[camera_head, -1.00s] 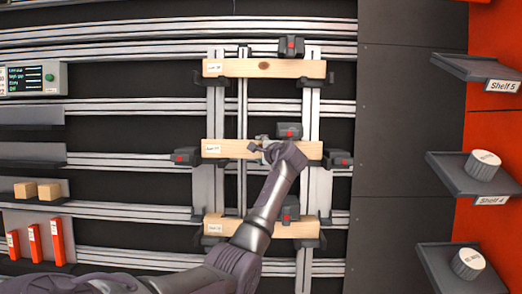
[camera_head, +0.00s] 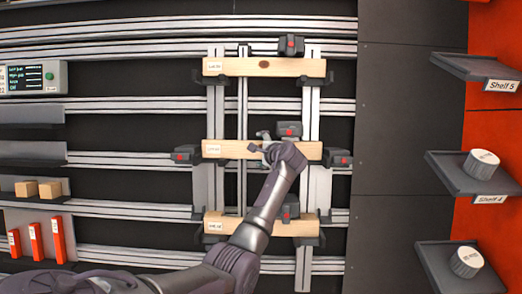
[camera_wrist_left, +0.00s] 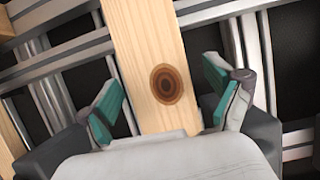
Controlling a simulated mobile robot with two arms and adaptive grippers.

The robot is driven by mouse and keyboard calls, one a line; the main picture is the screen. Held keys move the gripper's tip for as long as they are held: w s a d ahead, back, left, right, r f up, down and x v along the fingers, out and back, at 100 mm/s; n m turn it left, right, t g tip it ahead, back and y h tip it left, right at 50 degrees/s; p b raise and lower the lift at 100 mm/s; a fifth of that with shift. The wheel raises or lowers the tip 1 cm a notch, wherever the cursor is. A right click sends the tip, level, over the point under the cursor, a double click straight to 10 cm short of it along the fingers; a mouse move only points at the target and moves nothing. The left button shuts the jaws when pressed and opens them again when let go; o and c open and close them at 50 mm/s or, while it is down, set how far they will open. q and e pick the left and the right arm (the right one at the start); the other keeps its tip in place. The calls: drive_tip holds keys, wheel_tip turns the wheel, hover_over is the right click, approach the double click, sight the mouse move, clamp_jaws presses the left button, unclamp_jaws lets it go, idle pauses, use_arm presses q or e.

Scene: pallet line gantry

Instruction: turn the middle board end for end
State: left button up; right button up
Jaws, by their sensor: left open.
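The middle board (camera_head: 228,150) is a pale wooden plank lying level across the two upright rails, with a white label at its left end. In the left wrist view the board (camera_wrist_left: 150,55) runs between the two green finger pads of the gripper (camera_wrist_left: 163,98). The pads stand open, with a gap on each side of the wood. A dark knot shows on the board between them. My right gripper is in neither view.
Dark clamps sit left (camera_head: 186,155), right (camera_head: 338,158) and above (camera_head: 289,130) the middle board. Similar boards lie above (camera_head: 285,68) and below (camera_head: 262,229). Shelves with white round items (camera_head: 482,165) stand at right. A small screen (camera_head: 30,78) is at left.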

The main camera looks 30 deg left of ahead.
use_arm(q)
drive_tip(key=shift+d, duration=0.15)
drive_tip(key=v, duration=1.1)
drive_tip(key=shift+s+d+r, duration=0.2)
drive_tip(key=shift+s+d, duration=0.05)
